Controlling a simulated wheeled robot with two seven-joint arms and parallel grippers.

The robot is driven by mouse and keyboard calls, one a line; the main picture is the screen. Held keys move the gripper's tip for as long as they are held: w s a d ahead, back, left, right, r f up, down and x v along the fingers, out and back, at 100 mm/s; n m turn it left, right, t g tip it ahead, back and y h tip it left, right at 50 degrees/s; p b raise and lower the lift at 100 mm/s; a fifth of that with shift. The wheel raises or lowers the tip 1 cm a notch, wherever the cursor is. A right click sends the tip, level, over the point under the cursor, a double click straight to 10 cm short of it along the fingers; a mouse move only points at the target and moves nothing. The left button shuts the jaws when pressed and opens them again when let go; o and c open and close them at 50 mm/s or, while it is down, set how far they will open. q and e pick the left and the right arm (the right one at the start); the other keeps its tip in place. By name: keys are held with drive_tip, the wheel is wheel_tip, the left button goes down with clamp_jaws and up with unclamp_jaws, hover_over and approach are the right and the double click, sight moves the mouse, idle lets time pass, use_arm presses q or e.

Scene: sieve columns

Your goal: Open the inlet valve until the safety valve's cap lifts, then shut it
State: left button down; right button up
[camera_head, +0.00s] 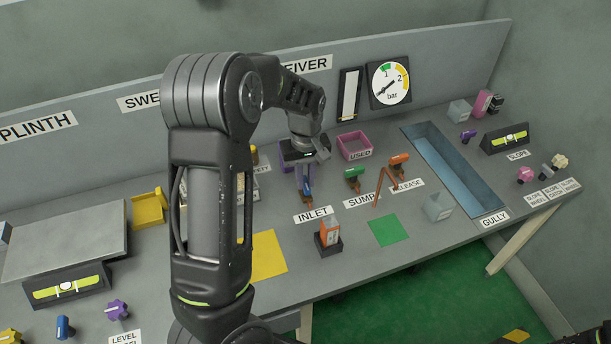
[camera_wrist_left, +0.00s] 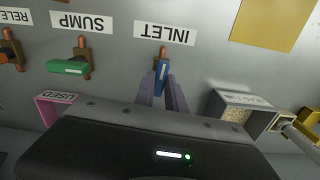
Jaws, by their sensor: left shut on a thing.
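My left gripper (camera_head: 305,181) is shut on the blue handle of the inlet valve (camera_head: 308,188), behind the INLET label. In the left wrist view the gripper's fingers (camera_wrist_left: 163,88) flank the blue handle (camera_wrist_left: 162,72), which lies roughly in line with its copper-coloured pipe. The pressure gauge (camera_head: 388,84) stands on the back panel, its needle pointing to the lower left, away from the green mark at 1. A yellow part (camera_head: 254,156) near a partly covered label may be the safety valve; my arm hides most of it, so its cap cannot be judged.
The green sump handle (camera_head: 354,173) and orange release handle (camera_head: 398,159) stand right of the inlet, both turned across their pipes. A pink USED bin (camera_head: 355,146) is behind them. The blue gully (camera_head: 455,170) lies right.

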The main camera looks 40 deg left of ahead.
sight(306, 182)
use_arm(q)
drive_tip(key=shift+n, duration=0.3)
drive_tip(key=c, duration=1.4)
unclamp_jaws()
drive_tip(key=shift+r, duration=0.1)
wheel_tip(306, 182, up, 8)
drive_tip(key=shift+f+p, duration=0.2)
drive_tip(key=shift+p, duration=0.15)
